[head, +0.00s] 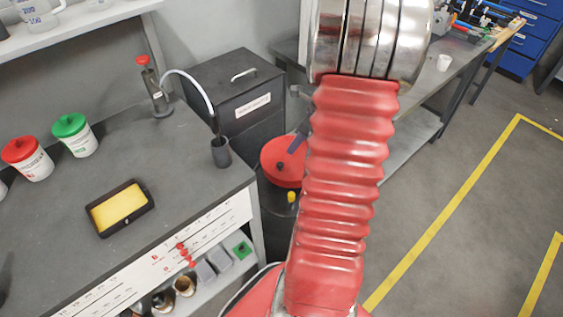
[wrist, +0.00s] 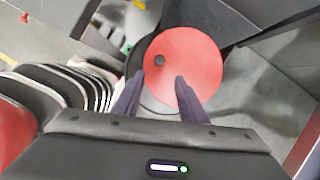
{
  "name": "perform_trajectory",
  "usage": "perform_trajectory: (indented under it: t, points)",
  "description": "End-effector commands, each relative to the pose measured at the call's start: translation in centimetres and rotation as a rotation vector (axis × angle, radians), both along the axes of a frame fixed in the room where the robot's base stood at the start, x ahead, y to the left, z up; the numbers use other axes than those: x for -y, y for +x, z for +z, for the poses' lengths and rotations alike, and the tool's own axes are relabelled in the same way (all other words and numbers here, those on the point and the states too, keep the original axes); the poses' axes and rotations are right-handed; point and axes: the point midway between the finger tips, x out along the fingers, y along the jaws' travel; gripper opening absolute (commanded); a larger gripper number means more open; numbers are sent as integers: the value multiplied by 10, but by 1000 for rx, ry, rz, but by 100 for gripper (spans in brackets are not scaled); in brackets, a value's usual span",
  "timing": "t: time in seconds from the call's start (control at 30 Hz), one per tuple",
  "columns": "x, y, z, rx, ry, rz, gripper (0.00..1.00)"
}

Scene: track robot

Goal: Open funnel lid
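The red round funnel lid (head: 280,158) sits on the dark drum (head: 275,208) beside the bench end, partly hidden by my arm. In the wrist view the lid (wrist: 200,55) is a flat red disc with a small dark knob (wrist: 159,60) near its left edge. A dark rim shows along the disc's left side. The lid appears to lie down over the funnel. My gripper (wrist: 160,79) is open, with its two dark fingers apart over the lid's near-left edge, around the line of the knob. I cannot tell whether the fingers touch the lid. Nothing is between them.
A black labelled waste bin (head: 236,90) stands behind the drum. The grey bench (head: 170,155) at left holds a dark cup (head: 221,152), a tray with a yellow pad (head: 118,207) and red- and green-lidded tubs. A yellow cap (head: 291,197) sits on the drum. Open floor lies right.

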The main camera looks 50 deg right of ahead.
Motion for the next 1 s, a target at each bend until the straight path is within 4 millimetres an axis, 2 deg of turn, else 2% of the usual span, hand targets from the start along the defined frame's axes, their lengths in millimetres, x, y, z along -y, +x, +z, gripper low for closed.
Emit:
perform_trajectory:
  t: [0.27,1.0]
  points:
    - [-3,7,-18,-2,3,3,38]
    - [-13,42,-108,-2,2,2,38]
